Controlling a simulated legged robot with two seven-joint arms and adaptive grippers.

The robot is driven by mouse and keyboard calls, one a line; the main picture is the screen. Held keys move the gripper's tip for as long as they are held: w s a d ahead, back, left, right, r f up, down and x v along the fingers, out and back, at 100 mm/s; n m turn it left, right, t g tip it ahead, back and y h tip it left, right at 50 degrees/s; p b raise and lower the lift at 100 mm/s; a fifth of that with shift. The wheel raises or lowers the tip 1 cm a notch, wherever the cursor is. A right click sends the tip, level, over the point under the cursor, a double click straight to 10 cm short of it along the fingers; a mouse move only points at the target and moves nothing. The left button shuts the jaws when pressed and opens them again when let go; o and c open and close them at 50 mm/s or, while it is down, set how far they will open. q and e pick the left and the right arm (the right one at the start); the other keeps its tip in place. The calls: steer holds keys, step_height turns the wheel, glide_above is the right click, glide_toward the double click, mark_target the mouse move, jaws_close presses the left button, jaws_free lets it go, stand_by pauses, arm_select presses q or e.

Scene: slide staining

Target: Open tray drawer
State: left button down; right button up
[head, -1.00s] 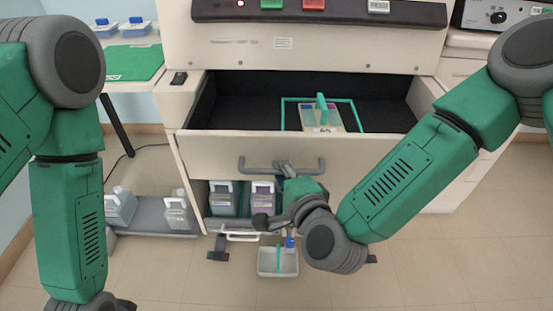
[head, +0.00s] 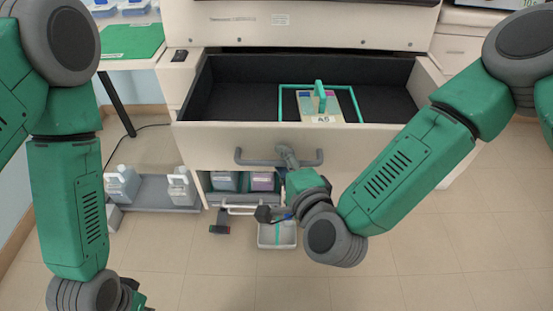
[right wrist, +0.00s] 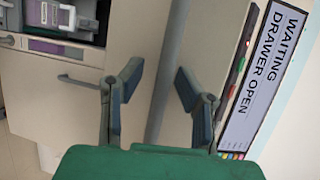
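The tray drawer (head: 230,138) is pulled well out of the white machine and shows its black inside. It holds a rack (head: 323,106) with a teal handle, inside a teal outline. The drawer's grey bar handle (head: 246,161) is on its front. My right gripper (head: 286,160) is at the middle of this bar. In the right wrist view its partly closed fingers (right wrist: 161,72) stand on either side of the grey bar (right wrist: 171,45); contact is hard to see. My left gripper (head: 132,296) hangs low at the bottom left, away from the drawer, mostly cut off and hidden.
Bottles stand in the open compartment (head: 203,188) below the drawer. A small white tray (head: 263,240) is beneath my right gripper. Two bottles stand on a grey shelf (head: 150,193) at left. A display (right wrist: 265,80) reads "WAITING DRAWER OPEN".

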steer(key=shift+s, duration=0.1)
steer(key=shift+s+r, duration=0.1)
steer(key=shift+s, duration=0.15)
arm_select(q)
steer(key=shift+s+r, duration=0.1)
arm_select(e)
steer(key=v, duration=1.1)
steer(key=shift+d, duration=0.3)
steer(key=shift+s, duration=0.1)
